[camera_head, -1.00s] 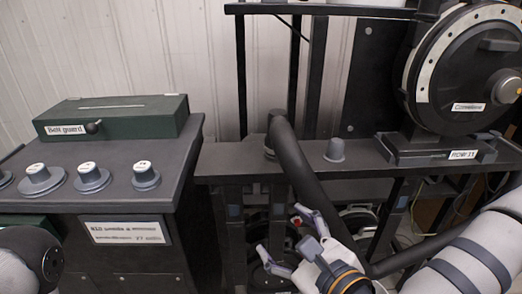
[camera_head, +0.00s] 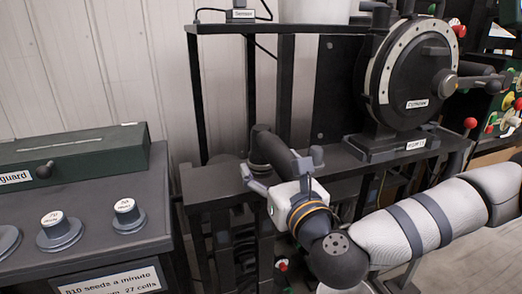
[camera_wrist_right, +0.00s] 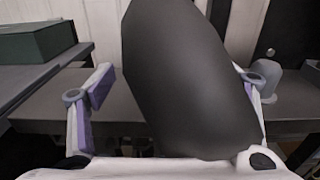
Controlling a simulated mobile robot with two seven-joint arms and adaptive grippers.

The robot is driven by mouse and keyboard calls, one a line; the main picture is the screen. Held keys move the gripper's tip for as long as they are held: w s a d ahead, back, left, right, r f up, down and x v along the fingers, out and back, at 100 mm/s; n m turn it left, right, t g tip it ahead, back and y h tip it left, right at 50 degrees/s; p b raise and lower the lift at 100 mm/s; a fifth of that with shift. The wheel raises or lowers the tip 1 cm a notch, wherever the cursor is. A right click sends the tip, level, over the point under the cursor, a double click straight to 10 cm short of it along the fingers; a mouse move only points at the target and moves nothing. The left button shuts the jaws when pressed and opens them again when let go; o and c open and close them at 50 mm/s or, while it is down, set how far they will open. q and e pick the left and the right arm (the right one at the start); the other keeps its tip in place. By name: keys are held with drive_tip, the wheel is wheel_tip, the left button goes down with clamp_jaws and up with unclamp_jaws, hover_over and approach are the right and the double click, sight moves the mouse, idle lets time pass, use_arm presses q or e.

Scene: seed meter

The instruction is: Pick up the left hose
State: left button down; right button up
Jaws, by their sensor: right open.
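The left hose (camera_head: 268,145) is a thick black tube that rises from the dark bench and bends down toward my right gripper (camera_head: 275,166). In the right wrist view the hose (camera_wrist_right: 185,80) is large and slanted. It lies between the two open fingers of the right gripper (camera_wrist_right: 176,78), with a clear gap to the left finger. The right finger is partly hidden behind the hose, so I cannot tell whether they touch. The gripper also hides the hose's lower part in the head view. My left gripper is out of view.
A grey stub (camera_head: 317,154) stands on the bench (camera_head: 350,160) just right of the hose. The round black seed meter (camera_head: 410,75) is farther right. A control desk (camera_head: 100,235) with knobs and a green box (camera_head: 75,155) is at the left.

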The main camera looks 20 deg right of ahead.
sight(265, 156)
drive_tip(key=w, duration=0.4)
drive_tip(key=shift+w+r, duration=0.3)
drive_tip(key=shift+r, duration=0.05)
drive_tip(key=shift+w+f, duration=0.1)
drive_tip(key=shift+w, duration=0.3)
drive_tip(key=c, duration=1.5)
drive_tip(key=shift+o, duration=0.2)
